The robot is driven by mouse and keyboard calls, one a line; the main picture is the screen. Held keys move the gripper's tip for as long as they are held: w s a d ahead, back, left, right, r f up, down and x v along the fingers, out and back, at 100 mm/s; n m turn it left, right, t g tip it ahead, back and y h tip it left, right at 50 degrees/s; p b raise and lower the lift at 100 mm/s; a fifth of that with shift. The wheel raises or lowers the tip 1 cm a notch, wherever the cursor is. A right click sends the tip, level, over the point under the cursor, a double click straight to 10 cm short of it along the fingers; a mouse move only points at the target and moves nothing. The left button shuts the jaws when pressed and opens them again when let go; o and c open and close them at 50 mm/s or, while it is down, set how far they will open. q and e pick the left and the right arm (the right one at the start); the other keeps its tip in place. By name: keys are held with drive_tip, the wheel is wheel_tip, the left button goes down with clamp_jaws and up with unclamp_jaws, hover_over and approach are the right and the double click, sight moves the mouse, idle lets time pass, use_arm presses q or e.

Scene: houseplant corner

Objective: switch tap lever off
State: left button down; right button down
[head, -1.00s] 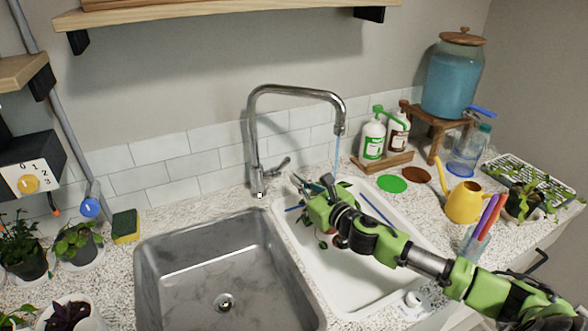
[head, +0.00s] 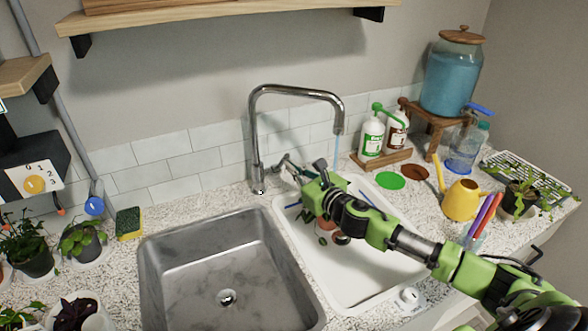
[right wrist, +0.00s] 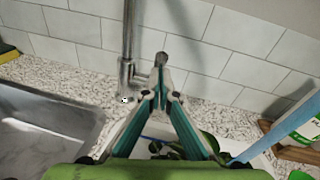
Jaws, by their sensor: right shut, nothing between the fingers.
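The chrome tap (head: 255,140) stands behind the sinks, its spout arching right. A thin blue stream of water (head: 337,147) falls from its outlet. The tap lever (head: 279,161) sticks out to the right from the tap's base, and its rounded end (right wrist: 162,59) shows just beyond my fingertips in the right wrist view. My right gripper (head: 289,169) is shut and empty, with its tips close beside the lever. I cannot tell whether they touch it. The fingers partly hide the lever. My left gripper is in neither view.
The steel sink (head: 190,270) is empty. The white basin (head: 350,270) under my right arm holds plants. Soap bottles (head: 371,138), a yellow watering can (head: 461,200) and a cup of pens (head: 478,222) stand to the right. A sponge (head: 129,222) lies at left.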

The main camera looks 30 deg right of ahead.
drive_tip(key=w+r+p, duration=0.2)
drive_tip(key=r+p, duration=0.1)
drive_tip(key=shift+w+r, duration=0.1)
drive_tip(key=shift+w, duration=0.2)
drive_tip(key=w+p, duration=0.1)
drive_tip(key=w+r+p, duration=0.1)
drive_tip(key=w, duration=0.1)
drive_tip(key=shift+w+d+r, duration=0.15)
drive_tip(key=shift+w+r, duration=0.05)
drive_tip(key=shift+r, duration=0.1)
idle(0.4)
drive_tip(key=shift+d, duration=0.15)
